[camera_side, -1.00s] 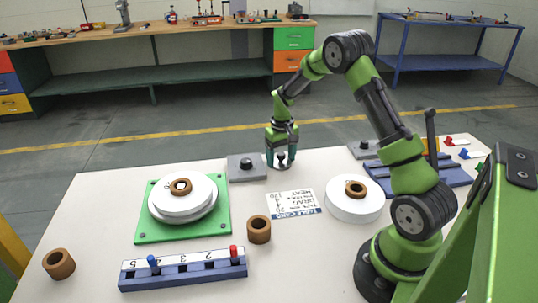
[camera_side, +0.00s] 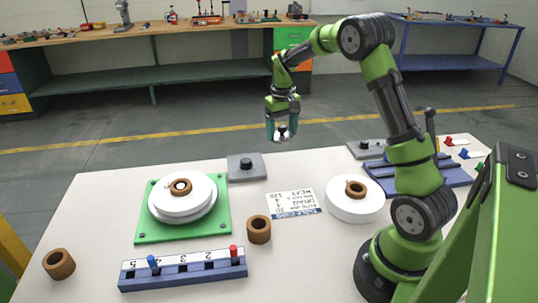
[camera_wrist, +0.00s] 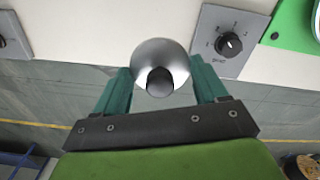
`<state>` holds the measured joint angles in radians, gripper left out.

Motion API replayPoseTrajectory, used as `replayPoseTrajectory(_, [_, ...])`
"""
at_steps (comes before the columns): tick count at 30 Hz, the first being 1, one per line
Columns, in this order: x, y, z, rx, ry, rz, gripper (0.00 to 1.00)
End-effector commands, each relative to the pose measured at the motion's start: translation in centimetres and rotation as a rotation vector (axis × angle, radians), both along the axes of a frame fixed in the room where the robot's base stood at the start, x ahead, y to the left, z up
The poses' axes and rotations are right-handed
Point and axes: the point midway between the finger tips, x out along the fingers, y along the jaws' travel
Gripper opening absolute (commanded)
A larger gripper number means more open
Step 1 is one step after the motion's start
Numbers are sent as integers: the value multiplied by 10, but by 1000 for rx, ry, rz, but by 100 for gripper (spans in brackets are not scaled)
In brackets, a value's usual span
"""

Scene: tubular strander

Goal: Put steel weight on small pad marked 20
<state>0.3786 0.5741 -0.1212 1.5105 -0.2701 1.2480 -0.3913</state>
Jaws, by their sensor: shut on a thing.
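My gripper (camera_side: 281,133) is shut on the steel weight (camera_side: 281,136) and holds it in the air, above and beyond the table's back edge. In the wrist view the weight (camera_wrist: 160,54) is a shiny round body with a dark knob, between the two green fingers of my gripper (camera_wrist: 162,82). No small pad marked 20 can be made out in either view. The white task card (camera_side: 294,202) has lettering too small to read surely.
A grey dial plate (camera_side: 247,175) is at the back edge. A green base (camera_side: 151,228) carries white discs and a brown ring. Another white disc (camera_side: 352,209), loose brown rings (camera_side: 259,236) and a blue numbered rack (camera_side: 183,277) with pegs stand around.

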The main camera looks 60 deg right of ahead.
Motion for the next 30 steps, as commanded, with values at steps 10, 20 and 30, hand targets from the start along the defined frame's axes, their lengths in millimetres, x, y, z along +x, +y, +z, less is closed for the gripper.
replayPoseTrajectory(10, [0,0,1,0,-1,0,30])
replayPoseTrajectory(20, [12,26,-4,2,7,60,30])
replayPoseTrajectory(30, [85,164,2,-15,-3,346,30])
